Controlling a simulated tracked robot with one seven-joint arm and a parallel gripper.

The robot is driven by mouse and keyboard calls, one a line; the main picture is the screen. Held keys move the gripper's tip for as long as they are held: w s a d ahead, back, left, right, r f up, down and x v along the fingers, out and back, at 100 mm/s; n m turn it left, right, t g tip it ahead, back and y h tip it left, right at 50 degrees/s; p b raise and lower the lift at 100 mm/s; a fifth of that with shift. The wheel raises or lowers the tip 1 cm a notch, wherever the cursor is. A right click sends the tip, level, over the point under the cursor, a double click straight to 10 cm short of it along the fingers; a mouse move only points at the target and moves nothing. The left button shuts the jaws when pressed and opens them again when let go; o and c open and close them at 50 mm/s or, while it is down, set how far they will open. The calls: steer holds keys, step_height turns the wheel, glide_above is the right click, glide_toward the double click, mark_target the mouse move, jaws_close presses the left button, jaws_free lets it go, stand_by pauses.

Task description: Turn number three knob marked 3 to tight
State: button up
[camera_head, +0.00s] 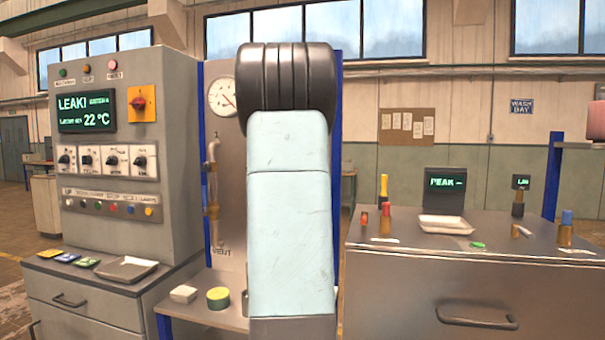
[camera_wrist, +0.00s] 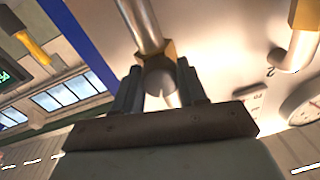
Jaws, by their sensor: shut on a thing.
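My gripper (camera_wrist: 160,88) is shut on a grey round knob (camera_wrist: 158,76) in the wrist view. The knob sits in front of a brass fitting (camera_wrist: 170,50) on a metal pipe (camera_wrist: 141,22). I see no readable 3 or tight mark on it, so its number and turn position cannot be told. In the head view my own arm covers the middle of the panel, and hides the gripper and the knob.
A dial gauge (camera_head: 223,97) and another pipe (camera_head: 212,175) show left of my arm. A control cabinet (camera_head: 180,120) with several small knobs and a "LEAK!" screen (camera_head: 86,112) stands at left. A bench (camera_head: 390,262) with a white tray (camera_head: 446,224) stands at right.

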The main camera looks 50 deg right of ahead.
steer(key=o, duration=1)
steer(key=shift+o, duration=0.2)
steer(key=shift+a, duration=0.1)
steer(key=v, duration=1.3)
steer(key=shift+s+a, duration=0.25)
